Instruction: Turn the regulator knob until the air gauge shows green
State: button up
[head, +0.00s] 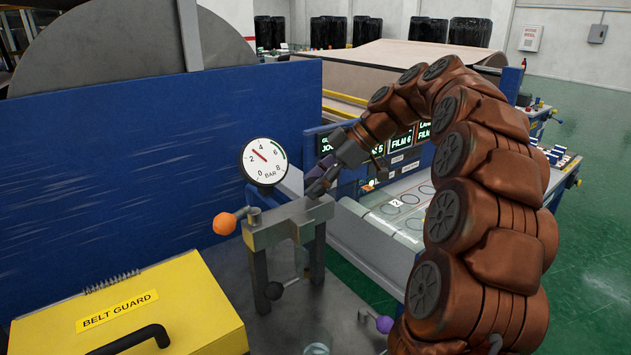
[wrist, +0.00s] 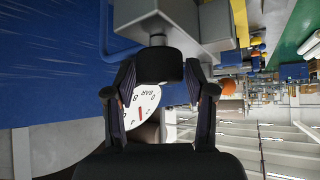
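In the head view my gripper (head: 322,182) is at the block's right end, and the knob is hidden there.
The grey manifold block (head: 287,222) carries an orange ball handle (head: 224,223) on its left. A yellow belt guard (head: 130,315) with a black handle stands at front left. A purple knob (head: 384,324) is at the front. The blue panel (head: 130,180) rises behind.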

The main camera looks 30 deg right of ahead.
jog(key=c, duration=0.8)
jog(key=shift+o, duration=0.2)
jog(key=shift+f+b, duration=0.1)
jog(key=shift+b, duration=0.25)
